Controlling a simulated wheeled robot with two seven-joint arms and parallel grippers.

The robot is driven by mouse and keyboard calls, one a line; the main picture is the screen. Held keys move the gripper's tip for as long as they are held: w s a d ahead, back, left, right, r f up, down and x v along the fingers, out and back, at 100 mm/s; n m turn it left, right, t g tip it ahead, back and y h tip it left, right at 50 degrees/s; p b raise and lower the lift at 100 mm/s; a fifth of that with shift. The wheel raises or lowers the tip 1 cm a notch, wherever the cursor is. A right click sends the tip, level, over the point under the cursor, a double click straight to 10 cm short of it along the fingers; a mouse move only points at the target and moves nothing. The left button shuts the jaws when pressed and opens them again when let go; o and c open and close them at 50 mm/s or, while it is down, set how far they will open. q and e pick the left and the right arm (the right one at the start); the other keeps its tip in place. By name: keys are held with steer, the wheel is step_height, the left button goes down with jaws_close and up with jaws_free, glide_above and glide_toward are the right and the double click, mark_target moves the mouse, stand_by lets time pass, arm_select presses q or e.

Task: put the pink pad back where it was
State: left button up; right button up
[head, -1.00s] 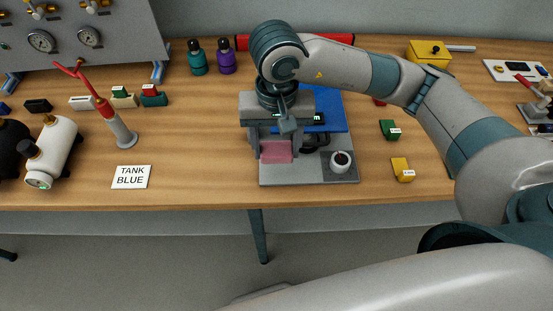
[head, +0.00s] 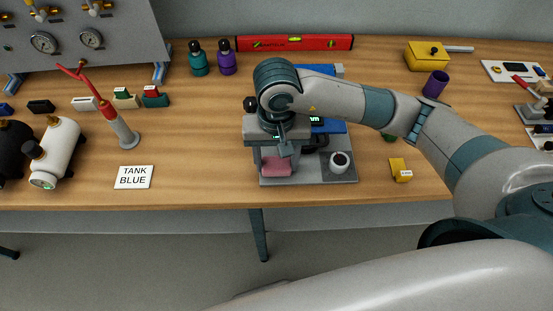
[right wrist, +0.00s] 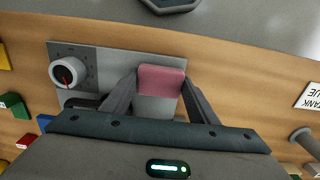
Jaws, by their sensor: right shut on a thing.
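The pink pad (head: 276,169) is at the front left part of a grey base plate (head: 317,181). It also shows in the right wrist view (right wrist: 161,82). My right gripper (head: 275,166) points down over the plate, with one finger on each side of the pad, and is shut on it. In the right wrist view the gripper (right wrist: 160,90) also has the pad between its fingers, with grey plate on the left. I cannot tell whether the pad touches the plate. My left gripper is not in view.
A white knob (head: 340,162) sits on the plate right of the pad. A yellow block (head: 400,169) lies further right. A red level (head: 295,43) lies at the back. A "TANK BLUE" card (head: 134,177) and a red-handled tool (head: 122,130) are left, with free wood between.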

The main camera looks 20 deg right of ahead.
steer(key=shift+f, duration=0.4)
steer(key=shift+f+b, duration=0.2)
steer(key=shift+b, duration=0.1)
steer(key=o, duration=1)
steer(key=shift+r, duration=0.15)
